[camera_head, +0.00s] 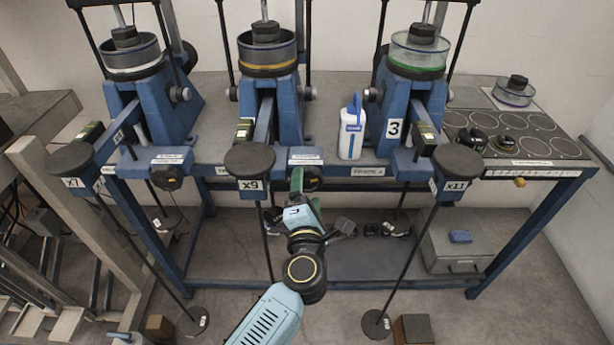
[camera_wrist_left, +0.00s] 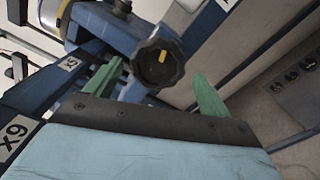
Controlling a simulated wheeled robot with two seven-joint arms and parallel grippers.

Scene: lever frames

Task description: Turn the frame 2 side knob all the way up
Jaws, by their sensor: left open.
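The middle lever frame (camera_head: 287,115), with the X9 tag on its lever end, stands on the bench. A black lobed knob (camera_head: 314,179) sits under a labelled front panel to the right of that tag. My left gripper (camera_head: 297,183) reaches up to it from below and partly covers it. In the left wrist view the knob (camera_wrist_left: 153,72) shows a short yellow mark near its middle. The green fingers of my left gripper (camera_wrist_left: 157,70) are open, one on each side of the knob with gaps. Whether they reach its depth I cannot tell. My right gripper is not in view.
The X9 lever end (camera_head: 249,158) and its hanging rod are close left of my gripper. A white and blue bottle (camera_head: 352,135) stands behind to the right. A similar frame (camera_head: 412,105) is farther right. A lower shelf (camera_head: 350,262) lies under the bench.

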